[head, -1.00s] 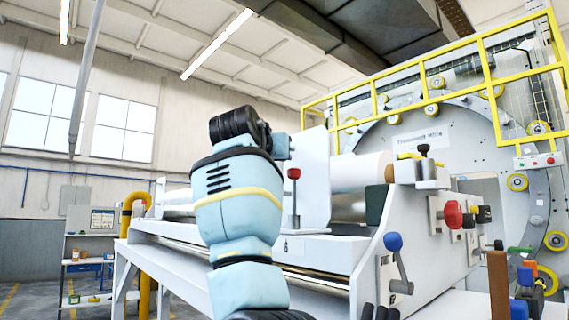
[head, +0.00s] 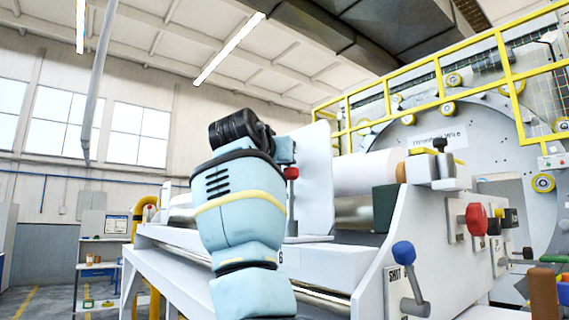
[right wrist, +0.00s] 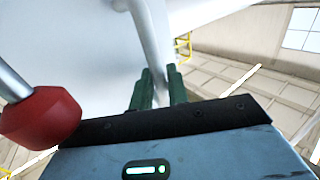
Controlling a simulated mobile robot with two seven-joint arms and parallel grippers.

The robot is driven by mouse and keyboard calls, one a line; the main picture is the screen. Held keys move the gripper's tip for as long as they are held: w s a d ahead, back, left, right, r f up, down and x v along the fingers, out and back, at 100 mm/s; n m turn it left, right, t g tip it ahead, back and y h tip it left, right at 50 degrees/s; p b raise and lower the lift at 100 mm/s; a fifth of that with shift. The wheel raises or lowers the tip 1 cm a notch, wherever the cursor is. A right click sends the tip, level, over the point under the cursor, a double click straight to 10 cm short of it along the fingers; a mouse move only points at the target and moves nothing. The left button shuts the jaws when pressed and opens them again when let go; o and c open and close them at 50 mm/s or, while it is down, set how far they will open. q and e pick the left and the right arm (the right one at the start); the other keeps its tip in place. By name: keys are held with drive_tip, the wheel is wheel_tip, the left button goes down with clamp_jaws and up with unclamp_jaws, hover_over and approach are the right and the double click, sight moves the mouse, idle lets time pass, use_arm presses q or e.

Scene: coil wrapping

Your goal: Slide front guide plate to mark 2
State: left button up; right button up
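The front guide plate (head: 317,180) is a white upright panel on the long white machine bed in the head view. Its red-knobbed lever (head: 291,173) stands at its left, partly behind my light blue arm. In the right wrist view the red knob (right wrist: 40,117) is close at the left. The green fingers of my right gripper (right wrist: 160,78) are close together, with a grey handle bar (right wrist: 148,30) running between them by the white plate. They look closed on it, though the contact is partly hidden. My left gripper is out of view.
A blue-knobbed lever (head: 404,253) and a red knob (head: 476,219) are on the machine's near end. A white roll (head: 365,173) lies right of the plate. Yellow railing (head: 430,85) rises behind. A shelf (head: 100,265) stands at the far left.

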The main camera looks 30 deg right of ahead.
drive_tip(key=shift+w+d, duration=0.1)
drive_tip(key=shift+d, duration=0.1)
drive_tip(key=shift+a, duration=0.2)
drive_tip(key=shift+c, duration=0.4)
clamp_jaws()
drive_tip(key=shift+d, duration=0.2)
